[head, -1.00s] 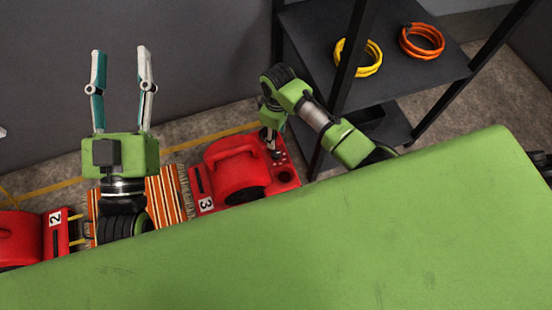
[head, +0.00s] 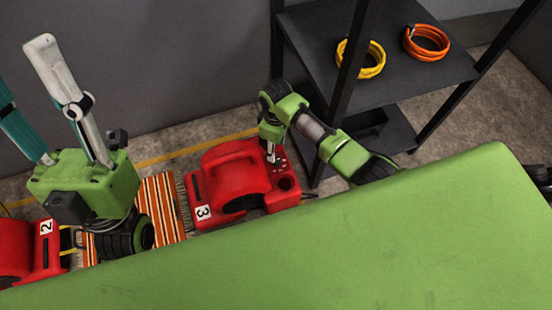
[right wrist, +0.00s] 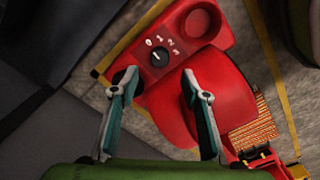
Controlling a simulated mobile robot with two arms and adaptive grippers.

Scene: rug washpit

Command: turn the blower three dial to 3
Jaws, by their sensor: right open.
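The red blower three (head: 222,166), marked with a white 3, stands on the floor in the middle of the head view. In the right wrist view its black round dial (right wrist: 159,57) has a short pale mark, with the numbers 0 to 3 in an arc beside it. I cannot tell surely which number the mark faces. My right gripper (head: 270,152) is over the blower's panel; in the right wrist view (right wrist: 158,78) its fingers are apart and empty, with the dial just beyond and between the tips. My left gripper (head: 35,95) is raised at the left, fingers spread, partly cut off.
Another red blower (head: 20,250), marked 2, is at the lower left. A striped orange rug (head: 160,205) lies between the blowers. A dark shelf (head: 420,75) with a yellow coil (head: 372,66) and an orange coil (head: 427,43) stands behind my right arm.

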